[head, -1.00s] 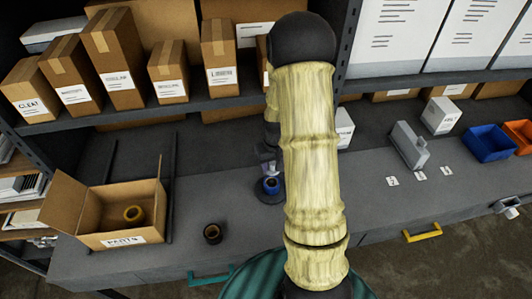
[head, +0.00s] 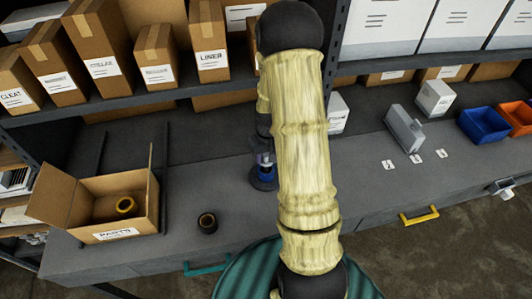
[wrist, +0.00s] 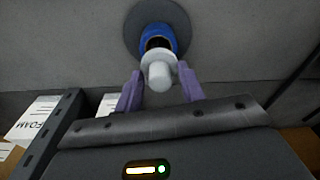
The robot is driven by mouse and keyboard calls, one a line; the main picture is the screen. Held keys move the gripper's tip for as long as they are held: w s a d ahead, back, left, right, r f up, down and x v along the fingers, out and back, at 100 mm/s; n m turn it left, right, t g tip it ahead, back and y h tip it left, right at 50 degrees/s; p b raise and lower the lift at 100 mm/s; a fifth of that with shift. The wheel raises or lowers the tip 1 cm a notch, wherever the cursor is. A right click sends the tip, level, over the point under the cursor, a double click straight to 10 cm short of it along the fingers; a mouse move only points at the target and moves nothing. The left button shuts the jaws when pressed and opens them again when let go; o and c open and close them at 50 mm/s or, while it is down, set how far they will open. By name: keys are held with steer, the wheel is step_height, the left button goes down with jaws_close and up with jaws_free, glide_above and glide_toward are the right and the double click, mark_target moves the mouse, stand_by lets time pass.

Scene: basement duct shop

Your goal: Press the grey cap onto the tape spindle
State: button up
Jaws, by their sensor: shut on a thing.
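My gripper (wrist: 158,86) has two purple fingers, shut on the grey cap (wrist: 159,70), which has a pale round knob and a flat rim. The tape spindle's dark round base (wrist: 133,35) stands on the bench with a blue tape roll (wrist: 157,33) around its middle. The cap overlaps the near side of the roll in the wrist view, with a dark opening visible beyond it. I cannot tell whether they touch. In the head view my gripper (head: 263,158) is just over the blue roll (head: 265,178), and the cap is too small to make out clearly.
A dark tape roll (head: 208,222) stands on the bench to the left. A grey device (head: 404,130), small white cards and blue (head: 487,126) and orange bins are to the right. Shelves of boxes stand behind.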

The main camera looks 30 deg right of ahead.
mark_target(266, 162)
steer(key=shift+f, duration=0.6)
jaws_close()
steer(key=shift+f+b, duration=0.65)
steer(key=shift+b, duration=0.1)
steer(key=shift+s+a+f+b, duration=0.1)
steer(key=shift+s+f+b, duration=0.2)
steer(key=shift+s, duration=0.05)
steer(key=shift+f, duration=0.25)
steer(key=shift+a, duration=0.1)
steer(key=shift+a+r, duration=0.15)
steer(key=shift+r, duration=0.2)
steer(key=shift+w+d+r+p, duration=0.2)
steer(key=shift+r+p, duration=0.2)
steer(key=shift+r, duration=0.05)
steer(key=shift+s+f+b, duration=0.1)
steer(key=shift+f+b, duration=0.2)
stand_by(0.4)
